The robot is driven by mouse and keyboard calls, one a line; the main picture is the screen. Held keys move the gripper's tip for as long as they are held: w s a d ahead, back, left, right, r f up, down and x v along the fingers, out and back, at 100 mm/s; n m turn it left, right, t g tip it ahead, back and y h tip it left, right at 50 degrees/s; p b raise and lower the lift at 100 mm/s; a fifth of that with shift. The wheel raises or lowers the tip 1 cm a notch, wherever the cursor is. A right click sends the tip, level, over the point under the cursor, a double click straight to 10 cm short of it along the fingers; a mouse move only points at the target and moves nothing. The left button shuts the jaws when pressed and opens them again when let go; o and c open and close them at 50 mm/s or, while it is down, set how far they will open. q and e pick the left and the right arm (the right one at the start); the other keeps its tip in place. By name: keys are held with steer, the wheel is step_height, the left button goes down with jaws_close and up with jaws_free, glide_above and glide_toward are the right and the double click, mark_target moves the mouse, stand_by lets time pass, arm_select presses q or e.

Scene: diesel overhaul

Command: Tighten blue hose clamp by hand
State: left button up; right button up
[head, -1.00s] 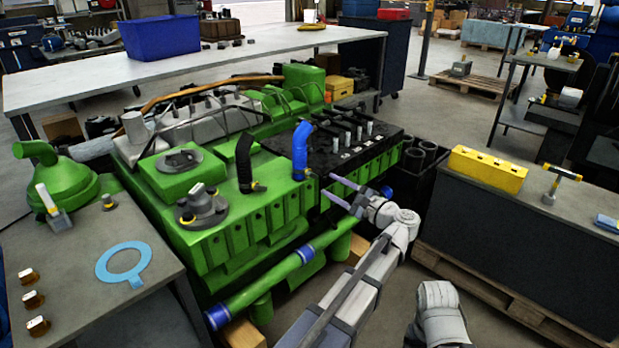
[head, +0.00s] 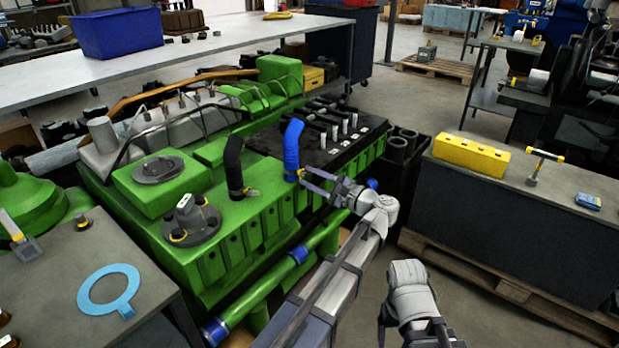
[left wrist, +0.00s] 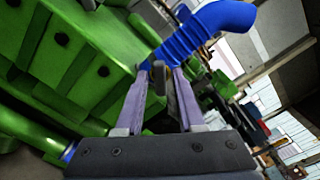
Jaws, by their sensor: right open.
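The blue hose (head: 292,147) rises from the green engine (head: 215,215), bent at its top; it also shows in the left wrist view (left wrist: 205,32). Its clamp (head: 297,177) sits around the hose's lower end, with a small screw part (left wrist: 158,76) showing in the left wrist view. My left gripper (head: 308,179) is at the clamp, its two fingers apart. In the left wrist view, the screw part appears between the fingertips (left wrist: 161,73); I see no clear contact. A pale part of my right arm shows at the lower right; its fingers are not visible.
A black hose (head: 233,165) with its own clamp stands left of the blue one. A row of black parts with pale tops (head: 340,130) lies close behind. A bench (head: 520,190) at right carries a yellow block (head: 470,154) and a T-handled tool (head: 540,162).

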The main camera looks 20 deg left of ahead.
arm_select(q)
jaws_close()
steer(key=shift+m, duration=0.3)
steer(key=shift+m, duration=3.1)
steer(key=shift+o, duration=1.2)
jaws_free()
